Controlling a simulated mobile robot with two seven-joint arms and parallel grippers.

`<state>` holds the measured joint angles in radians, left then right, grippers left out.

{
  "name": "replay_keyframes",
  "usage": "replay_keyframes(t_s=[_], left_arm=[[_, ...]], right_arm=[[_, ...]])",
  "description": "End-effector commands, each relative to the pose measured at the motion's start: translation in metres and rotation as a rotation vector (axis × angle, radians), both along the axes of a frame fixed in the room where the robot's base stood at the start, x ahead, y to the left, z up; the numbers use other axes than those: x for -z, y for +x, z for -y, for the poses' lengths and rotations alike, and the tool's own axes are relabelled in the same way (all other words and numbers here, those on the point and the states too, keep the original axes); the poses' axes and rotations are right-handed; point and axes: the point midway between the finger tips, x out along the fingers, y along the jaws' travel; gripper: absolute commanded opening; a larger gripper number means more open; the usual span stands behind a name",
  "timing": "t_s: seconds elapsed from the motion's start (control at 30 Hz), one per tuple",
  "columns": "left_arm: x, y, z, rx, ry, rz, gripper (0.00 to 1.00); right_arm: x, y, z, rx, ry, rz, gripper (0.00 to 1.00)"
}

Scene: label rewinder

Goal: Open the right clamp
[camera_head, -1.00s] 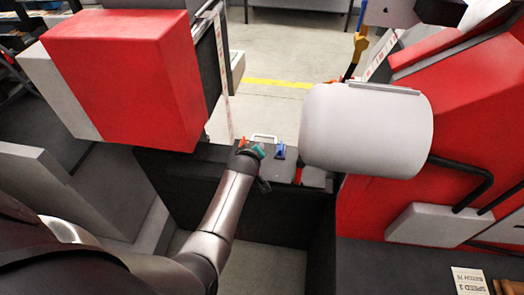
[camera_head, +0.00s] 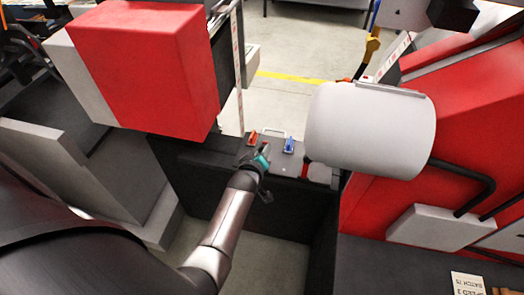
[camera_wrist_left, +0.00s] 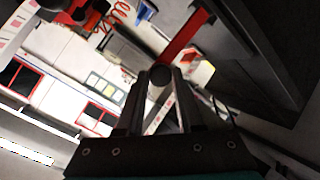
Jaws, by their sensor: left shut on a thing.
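On the dark box top between the two machine sides, a red clamp (camera_head: 252,138) sits at the left and a blue clamp (camera_head: 289,145) to its right. A red upright piece (camera_head: 305,168) stands further right, below the white roll. My left gripper (camera_head: 264,152) is low at the front of the box top, between the red and blue clamps in the picture. In the left wrist view its fingers (camera_wrist_left: 160,80) are closed on a dark round knob (camera_wrist_left: 160,75); I cannot tell what the knob belongs to. A red bar (camera_wrist_left: 185,35) lies beyond it. My right gripper is not in view.
A big red and grey block (camera_head: 140,70) overhangs at the left. The white roll (camera_head: 368,130) and a red machine panel (camera_head: 460,140) close off the right. A white handle (camera_head: 274,132) is behind the clamps.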

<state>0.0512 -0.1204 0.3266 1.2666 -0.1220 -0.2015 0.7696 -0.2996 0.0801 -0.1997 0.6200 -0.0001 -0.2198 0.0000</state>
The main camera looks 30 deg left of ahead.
Motion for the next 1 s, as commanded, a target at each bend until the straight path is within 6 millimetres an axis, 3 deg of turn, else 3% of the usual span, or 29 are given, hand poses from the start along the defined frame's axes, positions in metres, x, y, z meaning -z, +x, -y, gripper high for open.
replay_keyframes(t_s=[0.03, 0.23, 0.27, 0.5, 1.0], left_arm=[[0.013, -0.009, 0.002, 0.0, -0.011, -0.035, 0.0], [0.013, -0.009, 0.002, 0.0, -0.011, -0.035, 0.0], [0.013, -0.009, 0.002, 0.0, -0.011, -0.035, 0.38], [0.011, -0.008, 0.002, -0.001, -0.008, -0.031, 0.65], [0.0, -0.004, 0.001, 0.001, -0.007, -0.02, 0.67]], right_arm=[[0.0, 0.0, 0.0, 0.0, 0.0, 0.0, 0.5], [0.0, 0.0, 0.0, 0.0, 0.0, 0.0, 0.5], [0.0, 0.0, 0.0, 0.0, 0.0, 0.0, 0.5], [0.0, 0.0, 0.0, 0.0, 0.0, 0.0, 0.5], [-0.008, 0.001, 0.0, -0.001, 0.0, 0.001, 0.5]])
